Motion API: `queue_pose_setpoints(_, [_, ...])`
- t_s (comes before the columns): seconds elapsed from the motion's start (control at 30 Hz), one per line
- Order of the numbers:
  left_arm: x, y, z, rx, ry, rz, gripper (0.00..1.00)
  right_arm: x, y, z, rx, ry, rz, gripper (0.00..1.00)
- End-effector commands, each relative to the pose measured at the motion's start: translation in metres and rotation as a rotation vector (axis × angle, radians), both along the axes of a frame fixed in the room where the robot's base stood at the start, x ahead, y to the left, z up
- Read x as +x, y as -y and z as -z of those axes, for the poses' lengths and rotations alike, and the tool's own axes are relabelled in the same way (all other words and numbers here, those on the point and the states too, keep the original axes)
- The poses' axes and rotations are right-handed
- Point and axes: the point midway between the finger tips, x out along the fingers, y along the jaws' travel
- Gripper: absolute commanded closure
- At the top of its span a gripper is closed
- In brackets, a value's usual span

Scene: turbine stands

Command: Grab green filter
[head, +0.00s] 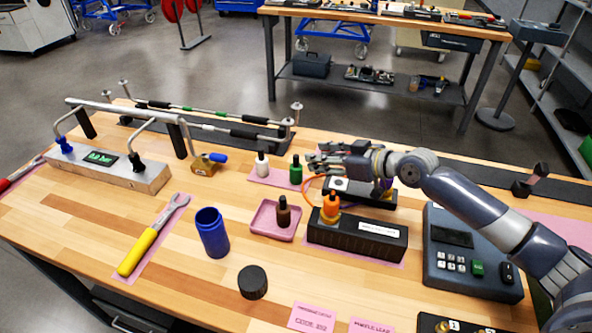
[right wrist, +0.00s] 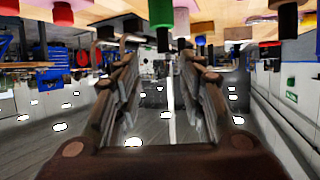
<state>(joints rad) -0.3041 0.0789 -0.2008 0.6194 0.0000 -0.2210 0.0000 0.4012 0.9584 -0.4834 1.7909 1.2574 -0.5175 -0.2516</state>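The green filter (head: 296,170), a small bottle shape with a black top, stands on a pink mat on the wooden bench. A white filter (head: 262,165) stands to its left on the same mat. My right gripper (head: 314,158) is just to the right of the green filter, with its fingers pointing left toward it. In the right wrist view, which looks upside down, the two fingers (right wrist: 165,72) are apart and nothing is between them. The green filter (right wrist: 161,20) shows there beyond the fingertips, at the top. My left gripper is not in view.
A brown bottle (head: 283,211) stands in a pink tray (head: 262,228). An orange-topped piece (head: 330,206) sits on a black block (head: 352,240) in front of my right arm. A blue cup (head: 212,232), a black cap (head: 253,282) and a keypad box (head: 470,258) stand nearby.

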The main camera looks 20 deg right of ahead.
Motion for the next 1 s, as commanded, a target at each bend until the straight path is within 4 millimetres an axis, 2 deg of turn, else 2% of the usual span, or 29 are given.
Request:
queue_pose_setpoints(0.17, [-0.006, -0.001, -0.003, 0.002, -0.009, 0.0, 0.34, 0.009, -0.007, 0.004, 0.001, 0.0, -0.002, 0.63])
queue_pose_setpoints(0.47, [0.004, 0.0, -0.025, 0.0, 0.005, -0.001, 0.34, 0.03, -0.029, 0.016, 0.003, -0.003, -0.003, 0.63])
queue_pose_setpoints(0.6, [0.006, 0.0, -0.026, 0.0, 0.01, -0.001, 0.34, 0.042, -0.036, 0.024, 0.001, -0.001, -0.001, 0.63])
queue_pose_setpoints(0.93, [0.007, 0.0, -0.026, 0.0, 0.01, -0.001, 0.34, 0.046, -0.038, 0.028, -0.001, -0.001, -0.001, 0.63])
queue_pose_setpoints(1.0, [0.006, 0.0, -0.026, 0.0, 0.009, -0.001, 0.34, 0.046, -0.038, 0.028, -0.001, -0.001, -0.001, 0.79])
